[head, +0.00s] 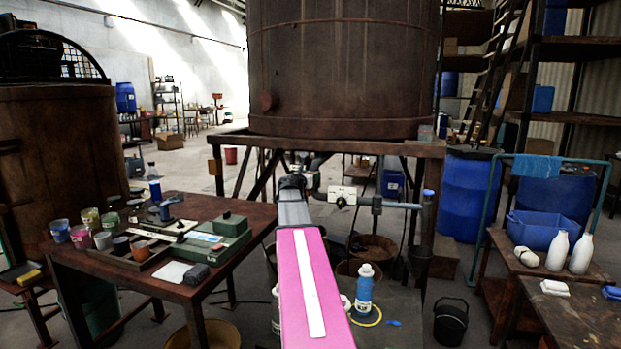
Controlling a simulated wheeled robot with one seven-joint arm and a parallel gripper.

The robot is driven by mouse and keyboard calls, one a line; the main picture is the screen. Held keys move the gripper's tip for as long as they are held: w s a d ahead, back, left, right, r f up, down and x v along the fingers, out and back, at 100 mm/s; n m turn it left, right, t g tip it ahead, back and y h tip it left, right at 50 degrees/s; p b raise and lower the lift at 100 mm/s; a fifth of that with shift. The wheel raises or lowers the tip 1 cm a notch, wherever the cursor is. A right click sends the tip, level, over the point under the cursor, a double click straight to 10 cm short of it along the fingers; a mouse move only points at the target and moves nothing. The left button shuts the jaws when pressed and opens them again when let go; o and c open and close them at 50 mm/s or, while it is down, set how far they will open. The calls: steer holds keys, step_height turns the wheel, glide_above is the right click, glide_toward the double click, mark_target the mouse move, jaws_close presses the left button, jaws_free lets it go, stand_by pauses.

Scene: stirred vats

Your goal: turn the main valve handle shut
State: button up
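My arm reaches forward from the bottom middle to the pipework under the large wooden vat (345,70). My gripper (292,182) is a small dark shape at the arm's far end, near the pipe (318,163) below the vat. Its fingers cannot be made out, so I cannot tell whether it is open or touching anything.
A wooden table (185,292) with paint pots and a green box (217,241) stands left. A blue-labelled bottle (364,290) stands on a low surface beside my arm. A black bucket (451,322) and a bench with a blue tub (540,231) are right. The vat's stand (425,150) frames the pipework.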

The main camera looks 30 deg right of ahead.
jaws_close()
steer(key=shift+s, duration=0.1)
steer(key=shift+s+d+f+m+t+y, duration=0.3)
steer(key=shift+f+m+y, duration=0.3)
steer(key=shift+m, duration=2)
steer(key=shift+s+d+f+m+t+y, duration=0.25)
steer(key=shift+f+m+y, duration=0.35)
steer(key=shift+m, duration=2)
steer(key=shift+s+d+f+m+t+y, duration=0.2)
steer(key=shift+s+f+m+y, duration=0.35)
steer(key=shift+m, duration=2.05)
steer(key=shift+w, duration=0.1)
jaws_free()
